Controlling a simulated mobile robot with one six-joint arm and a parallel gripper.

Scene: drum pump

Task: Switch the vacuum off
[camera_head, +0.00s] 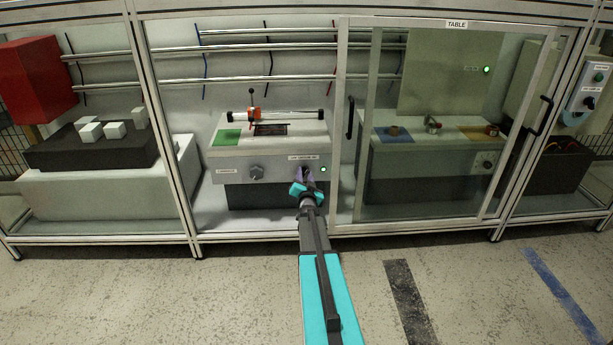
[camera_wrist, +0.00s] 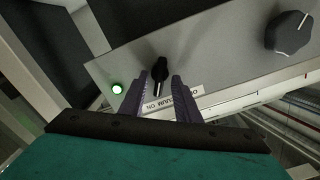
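The vacuum switch (camera_wrist: 160,68) is a small black knob on the grey front panel (camera_wrist: 215,60). Its label, upside down in the wrist view, reads with VACUUM and ON legible. A green lamp (camera_wrist: 117,89) beside it is lit; it also shows in the head view (camera_head: 323,169). My gripper (camera_wrist: 160,78) has its two purple fingers apart, one on each side of the knob, with visible gaps. Whether the fingertips reach past the knob's face is hard to tell. In the head view my gripper (camera_head: 304,177) is at the panel and largely covers the switch.
A larger dark dial (camera_wrist: 289,33) sits on the same panel, left of the switch in the head view (camera_head: 257,173). A glass door with a black handle (camera_head: 350,118) stands to the right. A frame post (camera_head: 166,125) is on the left. The floor in front is clear.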

